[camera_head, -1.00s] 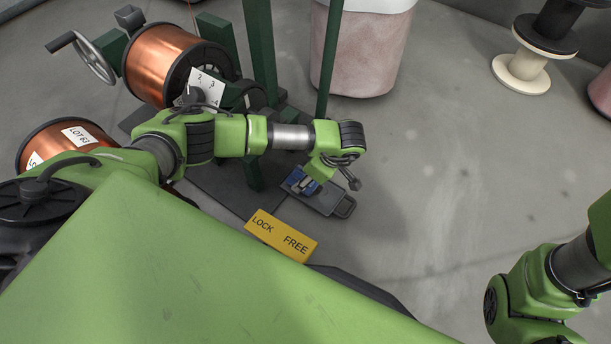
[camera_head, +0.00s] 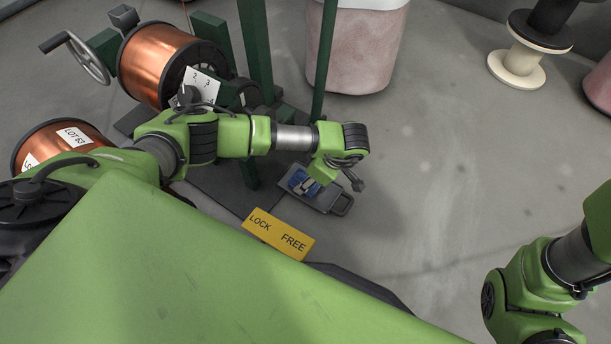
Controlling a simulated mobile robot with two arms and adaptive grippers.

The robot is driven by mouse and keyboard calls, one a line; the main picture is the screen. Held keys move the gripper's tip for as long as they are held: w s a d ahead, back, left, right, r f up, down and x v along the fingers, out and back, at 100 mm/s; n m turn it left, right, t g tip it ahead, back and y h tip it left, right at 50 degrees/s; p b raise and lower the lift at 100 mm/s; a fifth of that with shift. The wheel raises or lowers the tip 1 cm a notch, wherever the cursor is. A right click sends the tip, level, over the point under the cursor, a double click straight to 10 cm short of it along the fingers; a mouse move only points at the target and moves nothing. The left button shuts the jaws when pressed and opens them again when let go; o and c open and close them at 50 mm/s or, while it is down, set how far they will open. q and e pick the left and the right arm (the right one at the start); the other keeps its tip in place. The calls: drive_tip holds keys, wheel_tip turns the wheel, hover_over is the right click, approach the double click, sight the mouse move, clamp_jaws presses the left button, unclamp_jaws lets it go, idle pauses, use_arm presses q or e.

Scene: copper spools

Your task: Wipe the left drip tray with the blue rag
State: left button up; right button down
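A dark grey drip tray (camera_head: 326,202) with a loop handle at its right end lies on the floor, below the end of my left arm. A blue rag (camera_head: 297,178) is at the tray's left part, partly covered by grey finger-like parts of my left gripper (camera_head: 307,186). The gripper points down at the rag and tray. My green wrist hides much of it, so I cannot tell if its fingers are closed on the rag. My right arm is at the lower right; its gripper is out of view.
A yellow LOCK/FREE plate (camera_head: 278,235) is just in front of the tray. A copper spool (camera_head: 155,62) sits in a green stand with a handwheel (camera_head: 88,58); another spool (camera_head: 45,138) is at left. A pinkish bin (camera_head: 355,50) stands behind.

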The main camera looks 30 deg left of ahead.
sight(318, 189)
use_arm(q)
drive_tip(key=shift+s+d, duration=0.1)
drive_tip(key=shift+d, duration=0.7)
drive_tip(key=shift+d, duration=0.15)
drive_tip(key=shift+s+d, duration=0.1)
drive_tip(key=shift+d, duration=0.55)
drive_tip(key=shift+d, duration=0.1)
drive_tip(key=shift+s+d, duration=0.15)
drive_tip(key=shift+d, duration=0.55)
drive_tip(key=shift+r, duration=0.1)
wheel_tip(318, 189, up, 5)
drive_tip(key=p, duration=0.4)
drive_tip(key=shift+a+p, duration=0.1)
drive_tip(key=shift+p, duration=0.3)
